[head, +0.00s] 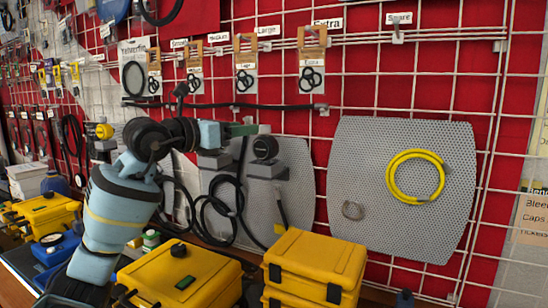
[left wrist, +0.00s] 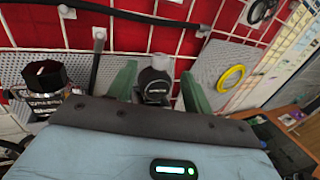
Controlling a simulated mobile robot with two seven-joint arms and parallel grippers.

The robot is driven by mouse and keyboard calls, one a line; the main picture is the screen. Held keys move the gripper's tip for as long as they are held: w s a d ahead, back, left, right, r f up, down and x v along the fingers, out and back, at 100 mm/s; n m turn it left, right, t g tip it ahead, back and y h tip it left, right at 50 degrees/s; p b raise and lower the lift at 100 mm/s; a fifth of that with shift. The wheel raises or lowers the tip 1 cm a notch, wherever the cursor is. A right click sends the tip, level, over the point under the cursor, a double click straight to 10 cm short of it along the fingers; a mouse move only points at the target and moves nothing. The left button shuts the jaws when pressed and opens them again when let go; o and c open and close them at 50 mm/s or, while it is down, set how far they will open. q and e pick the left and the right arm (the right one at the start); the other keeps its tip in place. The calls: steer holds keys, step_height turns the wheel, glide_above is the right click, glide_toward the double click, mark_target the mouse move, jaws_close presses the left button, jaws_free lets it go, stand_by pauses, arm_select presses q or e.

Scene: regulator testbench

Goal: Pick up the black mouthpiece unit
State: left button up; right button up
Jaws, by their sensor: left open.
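A round black mouthpiece unit (head: 265,148) sits on a grey mount (head: 266,170) on the perforated panel. In the left wrist view a black unit with pale lettering (left wrist: 155,80) shows between my two green fingertips. My left gripper (head: 240,130) is open, with its fingers pointing right, just left of and slightly above the unit in the head view. In the left wrist view my left gripper (left wrist: 157,92) has one finger on each side of the unit, with visible gaps. Its lower part is hidden by my gripper body. My right gripper is not in view.
A second black and silver unit (left wrist: 46,82) stands left of my gripper in the wrist view. Black hoses (head: 222,205) hang below the mounts. Yellow cases (head: 315,262) stand below. A yellow hose ring (head: 416,154) hangs on the right panel (head: 350,225).

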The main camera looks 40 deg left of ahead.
arm_select(q)
steer(key=p, duration=0.3)
glide_above(265, 148)
steer(key=a, duration=0.2)
steer(key=shift+w+d+r, duration=0.2)
steer(key=shift+w+r, duration=0.05)
steer(key=shift+w, duration=0.15)
steer(key=shift+w+f, duration=0.1)
steer(key=shift+w, duration=0.25)
steer(key=shift+f, duration=0.1)
steer(key=shift+c, duration=0.9)
jaws_close()
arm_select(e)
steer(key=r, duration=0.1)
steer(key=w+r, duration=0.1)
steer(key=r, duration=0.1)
